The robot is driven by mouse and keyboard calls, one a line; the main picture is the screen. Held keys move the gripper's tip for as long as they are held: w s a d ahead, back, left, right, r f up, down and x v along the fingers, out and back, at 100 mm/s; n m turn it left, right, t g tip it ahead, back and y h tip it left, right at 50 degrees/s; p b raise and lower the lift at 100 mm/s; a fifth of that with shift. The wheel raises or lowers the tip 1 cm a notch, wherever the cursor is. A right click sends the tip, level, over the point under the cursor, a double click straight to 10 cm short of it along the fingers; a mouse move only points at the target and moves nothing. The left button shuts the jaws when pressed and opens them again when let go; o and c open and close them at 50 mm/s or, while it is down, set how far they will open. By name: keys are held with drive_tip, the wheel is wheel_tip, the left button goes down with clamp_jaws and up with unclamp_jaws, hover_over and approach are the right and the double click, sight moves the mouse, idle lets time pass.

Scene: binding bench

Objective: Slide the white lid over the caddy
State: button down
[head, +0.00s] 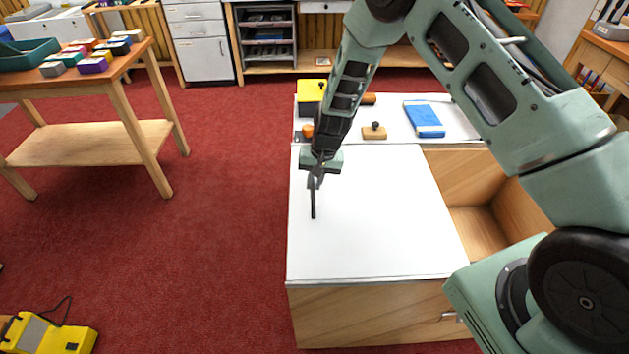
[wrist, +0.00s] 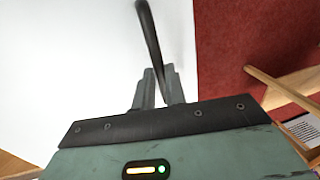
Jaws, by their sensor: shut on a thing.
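The white lid (head: 380,225) is a flat panel lying on top of the wooden caddy (head: 365,315). It covers the caddy's left part, and the right part is open, with the bare wood interior (head: 475,225) showing. A dark bar handle (head: 313,205) stands near the lid's left edge. My gripper (head: 316,177) is shut on this handle at its far end. In the wrist view, the handle (wrist: 150,35) runs up from between my gripper's fingers (wrist: 158,88), with the white lid (wrist: 70,70) beneath. The exact finger contact is small and partly hidden.
Behind the lid, a white surface holds a yellow-topped box (head: 312,92), a blue book (head: 424,118) and a wooden block with a dark knob (head: 374,132). A wooden table (head: 75,75) stands at left.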

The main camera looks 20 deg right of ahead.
drive_tip(key=s+d+b, duration=0.1)
drive_tip(key=s+d, duration=0.3)
drive_tip(key=d, duration=0.9)
drive_tip(key=s+d+b, duration=0.1)
drive_tip(key=s+d, duration=0.3)
drive_tip(key=d, duration=0.9)
drive_tip(key=s+d+b, duration=0.1)
drive_tip(key=s+d, duration=0.4)
drive_tip(key=d, duration=0.8)
drive_tip(key=shift+d, duration=0.35)
drive_tip(key=c, duration=1.5)
unclamp_jaws()
drive_tip(key=shift+o, duration=0.2)
drive_tip(key=shift+w, duration=0.1)
drive_tip(key=s+d+r+b, duration=0.1)
drive_tip(key=d+r, duration=0.2)
drive_tip(key=r, duration=1.4)
drive_tip(key=shift+d, duration=0.15)
